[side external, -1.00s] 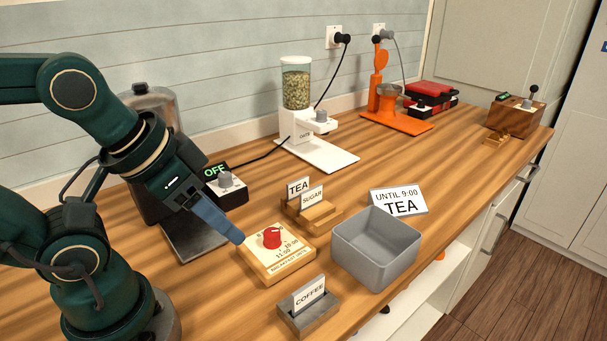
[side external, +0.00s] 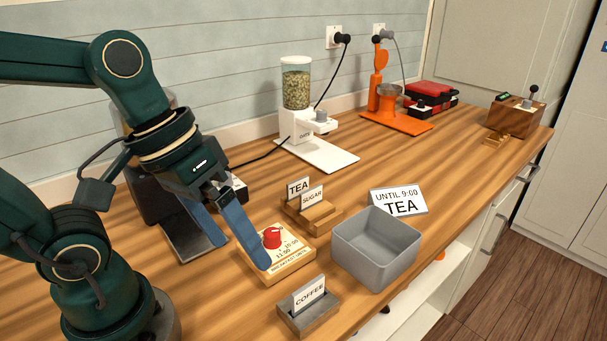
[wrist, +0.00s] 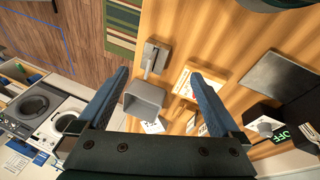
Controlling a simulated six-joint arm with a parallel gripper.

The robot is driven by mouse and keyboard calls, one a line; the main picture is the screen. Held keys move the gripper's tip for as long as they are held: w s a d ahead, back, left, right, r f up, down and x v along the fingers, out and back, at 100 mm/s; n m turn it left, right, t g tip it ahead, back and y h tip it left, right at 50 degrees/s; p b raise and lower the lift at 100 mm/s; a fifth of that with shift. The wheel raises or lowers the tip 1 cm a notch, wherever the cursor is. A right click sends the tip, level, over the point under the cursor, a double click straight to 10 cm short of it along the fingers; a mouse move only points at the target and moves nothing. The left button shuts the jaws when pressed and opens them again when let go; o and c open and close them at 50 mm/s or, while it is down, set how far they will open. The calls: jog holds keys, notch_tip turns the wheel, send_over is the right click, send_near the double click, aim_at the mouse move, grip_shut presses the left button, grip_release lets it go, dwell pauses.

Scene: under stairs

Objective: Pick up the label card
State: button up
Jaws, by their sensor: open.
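A white COFFEE card (side external: 309,295) stands in a grey slotted holder (side external: 322,314) at the front of the counter. White TEA (side external: 298,186) and SUGAR (side external: 312,197) cards stand in a stepped wooden holder (side external: 325,219) farther back. My gripper (side external: 243,252) is open, its blue fingers apart and empty, left of the COFFEE card. One finger overlaps the red-knob dial box (side external: 291,262) in the side view; contact cannot be told. In the wrist view, the grey holder (wrist: 157,54) lies ahead between the fingers (wrist: 158,73).
A grey open bin (side external: 350,262) stands right of the dial box, with an "UNTIL 9:00 TEA" sign (side external: 408,208) behind it. A white grain dispenser (side external: 318,155) and orange machine (side external: 405,125) stand along the wall. The counter's right middle is clear.

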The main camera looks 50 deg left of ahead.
jog(key=w+d+f+n+g+h, duration=0.1)
jog(key=w+d+n+g+h, duration=0.1)
jog(key=n+g+h, duration=0.15)
jog(key=n+h, duration=0.6)
jog(key=n, duration=0.3)
send_over(308, 292)
jog(key=a, duration=0.3)
jog(key=shift+g, duration=0.25)
notch_tip(308, 292, down, 6)
jog(key=shift+w+a+r, duration=0.1)
jog(key=shift+r, duration=0.05)
jog(key=f, duration=0.1)
jog(key=a+f+n+h, duration=0.1)
jog(key=f+n, duration=0.1)
jog(key=shift+w+a+f+n, duration=0.2)
jog(key=shift+w+a+n, duration=0.05)
jog(key=shift+s+a+f+t+h, duration=0.1)
jog(key=shift+f+t+h, duration=0.2)
jog(key=shift+t, duration=0.1)
jog(key=shift+f+n, duration=0.1)
jog(key=shift+n, duration=0.2)
jog(key=shift+d+f, duration=0.15)
jog(key=shift+d, duration=0.05)
jog(key=shift+x, duration=2.2)
